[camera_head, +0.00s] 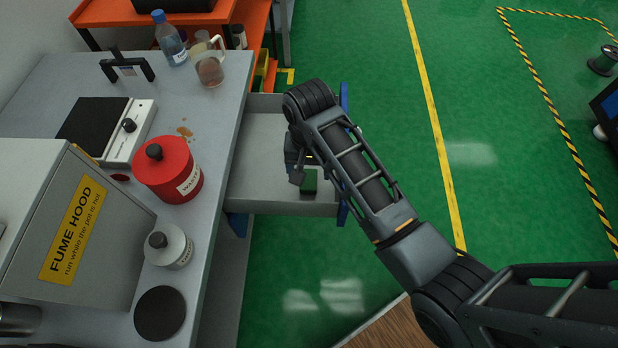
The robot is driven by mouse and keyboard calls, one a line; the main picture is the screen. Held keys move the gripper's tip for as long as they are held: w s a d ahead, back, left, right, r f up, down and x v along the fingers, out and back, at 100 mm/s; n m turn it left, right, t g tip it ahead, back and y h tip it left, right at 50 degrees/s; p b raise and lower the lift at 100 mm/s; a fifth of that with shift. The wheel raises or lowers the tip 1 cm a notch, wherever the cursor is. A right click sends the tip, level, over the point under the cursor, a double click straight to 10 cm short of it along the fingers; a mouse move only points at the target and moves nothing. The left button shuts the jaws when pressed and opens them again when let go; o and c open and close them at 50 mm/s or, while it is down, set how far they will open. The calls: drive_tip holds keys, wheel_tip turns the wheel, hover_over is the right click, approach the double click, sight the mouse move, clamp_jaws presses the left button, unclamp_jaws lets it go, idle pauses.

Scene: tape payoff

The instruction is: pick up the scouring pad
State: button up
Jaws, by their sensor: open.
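A small dark green block, which looks like the scouring pad (310,182), lies in the open grey drawer (262,187), toward its near right corner. My gripper (299,180) is over the drawer, pointing down, right beside the pad's left side. Its jaws are open, but my wrist and arm hide much of them. I cannot tell whether a finger touches the pad. The part of the pad that shows is not between visibly closed fingers.
Drawer walls surround the pad closely at the front and right. The grey bench (208,112) to the left bears a red waste can (168,178), a white lidded pot (170,250), a hot plate (125,145), a glass jug (209,70) and a fume hood (90,235). Green floor lies open right.

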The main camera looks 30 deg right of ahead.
sight(309, 179)
drive_tip(key=f, duration=0.4)
drive_tip(key=shift+w+d+f, duration=0.15)
drive_tip(key=shift+w+f, duration=0.2)
drive_tip(key=shift+f, duration=0.05)
drive_tip(key=c, duration=1.1)
